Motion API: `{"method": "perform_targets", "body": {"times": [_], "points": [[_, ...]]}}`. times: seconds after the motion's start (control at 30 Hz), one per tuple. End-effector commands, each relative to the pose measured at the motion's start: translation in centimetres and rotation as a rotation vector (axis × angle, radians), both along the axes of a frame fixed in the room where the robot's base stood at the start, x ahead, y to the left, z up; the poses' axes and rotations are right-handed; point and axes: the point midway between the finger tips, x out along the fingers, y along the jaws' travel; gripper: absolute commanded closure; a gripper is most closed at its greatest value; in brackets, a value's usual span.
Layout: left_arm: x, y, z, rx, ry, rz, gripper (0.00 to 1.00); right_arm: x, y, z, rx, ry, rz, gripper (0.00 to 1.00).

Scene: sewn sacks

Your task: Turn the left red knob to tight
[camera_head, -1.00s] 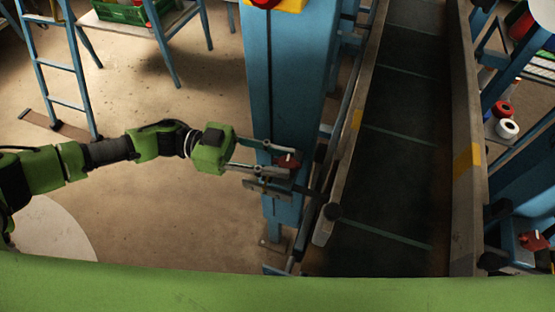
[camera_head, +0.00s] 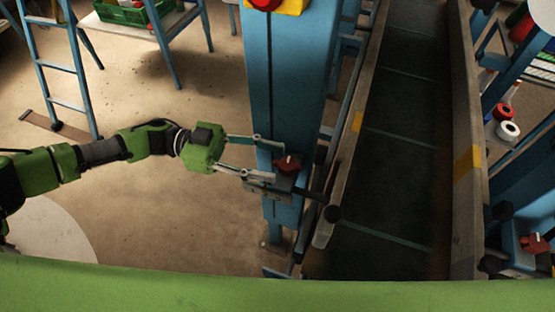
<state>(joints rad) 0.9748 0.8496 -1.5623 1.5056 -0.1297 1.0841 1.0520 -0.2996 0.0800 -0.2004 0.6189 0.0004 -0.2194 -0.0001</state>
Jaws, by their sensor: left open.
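The left red knob (camera_head: 287,163) sits on a grey bracket at the side of the blue post (camera_head: 285,105), left of the conveyor. A pale mark shows on top of the knob. My left gripper (camera_head: 264,161) is open, its fingers pointing right toward the knob. The fingertips are just left of the knob, with the upper finger against the view of the blue post. Whether a fingertip touches the knob I cannot tell. A second red knob (camera_head: 535,243) is at the right edge. My right gripper is not in view.
The conveyor (camera_head: 385,170) with raised side rails runs just right of the knob. A blue ladder (camera_head: 57,75) and a table with a green crate (camera_head: 122,13) stand at the back left. Red and white rolls (camera_head: 508,129) lie on a shelf at right.

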Motion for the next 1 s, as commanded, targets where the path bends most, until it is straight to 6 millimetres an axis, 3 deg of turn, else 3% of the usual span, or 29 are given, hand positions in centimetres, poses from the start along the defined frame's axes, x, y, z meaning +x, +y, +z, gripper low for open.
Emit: {"method": "perform_targets", "body": {"times": [0.2,0.4,0.6,0.83,0.9,1.0], "points": [[1.0,4.8,-0.1,0.002,0.001,0.004,0.58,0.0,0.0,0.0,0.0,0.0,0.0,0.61],[1.7,8.0,-0.1,0.002,0.0,0.001,0.58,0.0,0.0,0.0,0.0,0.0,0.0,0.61],[1.9,9.1,0.0,0.0,0.0,0.0,0.58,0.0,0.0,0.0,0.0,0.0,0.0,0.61],[1.8,9.2,0.0,0.0,0.0,-0.001,0.58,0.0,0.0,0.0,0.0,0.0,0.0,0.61],[1.8,9.2,0.0,0.0,0.0,0.0,0.58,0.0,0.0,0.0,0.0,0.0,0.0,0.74],[1.9,9.2,0.0,0.0,0.0,0.0,0.58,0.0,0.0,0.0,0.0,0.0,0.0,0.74]]}}
